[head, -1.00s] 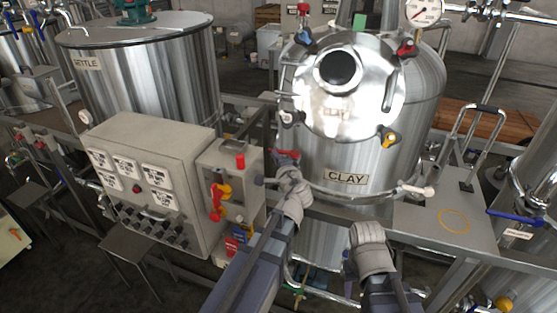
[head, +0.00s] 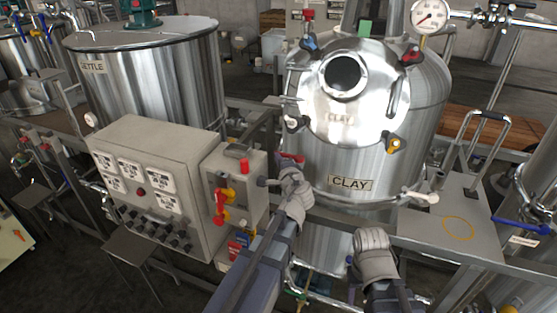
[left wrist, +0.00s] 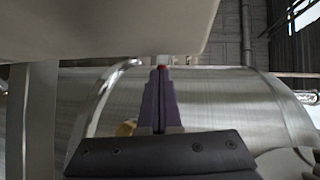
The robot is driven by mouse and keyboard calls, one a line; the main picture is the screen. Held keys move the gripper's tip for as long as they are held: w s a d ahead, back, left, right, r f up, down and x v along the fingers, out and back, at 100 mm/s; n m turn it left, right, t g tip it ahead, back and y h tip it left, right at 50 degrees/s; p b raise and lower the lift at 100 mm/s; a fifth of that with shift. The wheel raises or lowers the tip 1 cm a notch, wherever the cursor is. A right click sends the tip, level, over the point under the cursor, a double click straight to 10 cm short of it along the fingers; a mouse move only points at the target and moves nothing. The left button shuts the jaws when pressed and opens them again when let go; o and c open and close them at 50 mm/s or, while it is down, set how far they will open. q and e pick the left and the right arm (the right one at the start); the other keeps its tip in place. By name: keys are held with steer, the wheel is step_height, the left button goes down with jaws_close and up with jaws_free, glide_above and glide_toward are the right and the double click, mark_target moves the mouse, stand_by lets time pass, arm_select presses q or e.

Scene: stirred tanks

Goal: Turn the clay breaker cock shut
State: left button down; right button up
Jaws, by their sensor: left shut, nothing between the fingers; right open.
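The clay tank (head: 350,212) is a shiny steel vessel with a CLAY label, right of centre in the head view. A small red handle (head: 296,157) shows at its left side, largely hidden by my left gripper; I cannot tell whether it is the breaker cock or how it is turned. A red spot (left wrist: 162,67) also shows at the fingertips in the left wrist view. My left gripper (head: 288,164) is shut and empty, with its dark fingers (left wrist: 157,90) together close to the red part. My right gripper (head: 369,242) is open, low before the tank, its fingers mostly hidden.
A grey control box (head: 150,150) with white labels and a smaller box (head: 248,185) with red and yellow knobs stand left of my left gripper. The settle tank (head: 165,80) is behind. A red-topped fitting (head: 308,14) and gauge (head: 430,16) are above the clay tank.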

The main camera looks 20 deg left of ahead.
arm_select(q)
steer(key=p+v, duration=0.1)
steer(key=v, duration=0.7)
steer(key=shift+f, duration=0.1)
steer(key=s+d+f+n+g+h, duration=0.1)
steer(key=s+d+f+n+g, duration=0.1)
steer(key=s+f+n+g, duration=0.3)
steer(key=s+d+f+n+g+h, duration=0.1)
steer(key=s+d+f+g+h, duration=0.15)
steer(key=f, duration=0.55)
steer(key=s+d+f+n+g+h+b, duration=0.1)
steer(key=s+d+f+g+h, duration=0.3)
steer(key=s+d, duration=0.7)
step_height(320, 180, down, 2)
steer(key=shift+s+d+f+g, duration=0.1)
steer(key=shift+s+d+g, duration=0.1)
steer(key=shift+s+g, duration=0.9)
